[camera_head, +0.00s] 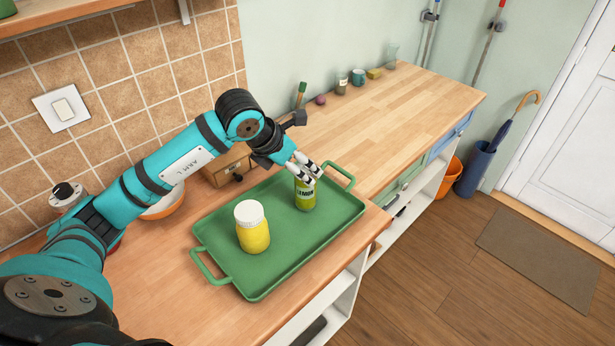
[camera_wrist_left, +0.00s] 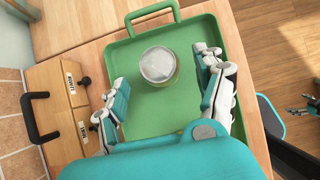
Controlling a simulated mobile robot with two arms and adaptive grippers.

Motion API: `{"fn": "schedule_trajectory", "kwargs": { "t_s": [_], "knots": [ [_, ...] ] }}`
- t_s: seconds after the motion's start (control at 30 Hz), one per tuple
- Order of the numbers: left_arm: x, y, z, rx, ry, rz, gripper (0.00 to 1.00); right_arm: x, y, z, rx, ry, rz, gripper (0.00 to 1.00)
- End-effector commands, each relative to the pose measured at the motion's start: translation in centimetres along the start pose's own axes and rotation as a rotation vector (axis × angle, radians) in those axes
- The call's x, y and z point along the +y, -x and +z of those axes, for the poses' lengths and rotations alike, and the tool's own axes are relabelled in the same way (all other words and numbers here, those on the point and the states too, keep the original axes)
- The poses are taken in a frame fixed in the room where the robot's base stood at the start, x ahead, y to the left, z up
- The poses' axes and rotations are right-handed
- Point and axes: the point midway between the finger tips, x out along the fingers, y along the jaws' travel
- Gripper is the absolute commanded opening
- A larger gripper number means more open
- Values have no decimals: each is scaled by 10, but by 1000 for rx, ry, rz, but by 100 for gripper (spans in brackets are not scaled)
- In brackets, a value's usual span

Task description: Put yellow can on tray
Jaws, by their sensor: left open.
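A green tray (camera_head: 275,255) with two handles lies on the wooden counter. A yellow-green can (camera_head: 306,194) labelled LEMON stands upright on the tray's far part. A bright yellow jar with a white lid (camera_head: 252,228) stands upright nearer on the same tray. My left gripper (camera_head: 304,171) is at the top of the LEMON can, its fingers open. In the left wrist view the can's grey round top (camera_wrist_left: 157,65) shows between the spread fingers, with gaps to both. A small part of what looks like my right gripper (camera_wrist_left: 300,111) shows at the right edge.
A wooden drawer box (camera_head: 228,167) stands behind the tray, by the tiled wall. A cup (camera_head: 358,77) and other small items line the back wall. The counter's far right is clear.

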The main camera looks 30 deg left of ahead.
Motion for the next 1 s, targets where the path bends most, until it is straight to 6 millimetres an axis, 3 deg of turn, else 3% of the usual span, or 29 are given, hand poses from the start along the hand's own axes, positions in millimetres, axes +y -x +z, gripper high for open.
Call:
{"fn": "schedule_trajectory", "kwargs": {
  "t_s": [0.1,0.3,1.0],
  "knots": [
    [1,19,0,-2,-1,3,71,0,-6,1,0,0,0,94],
    [0,37,-1,1,0,0,71,0,-8,1,0,0,0,94],
    [0,39,0,1,0,-1,71,0,-8,1,-1,0,0,94]
  ]
}}
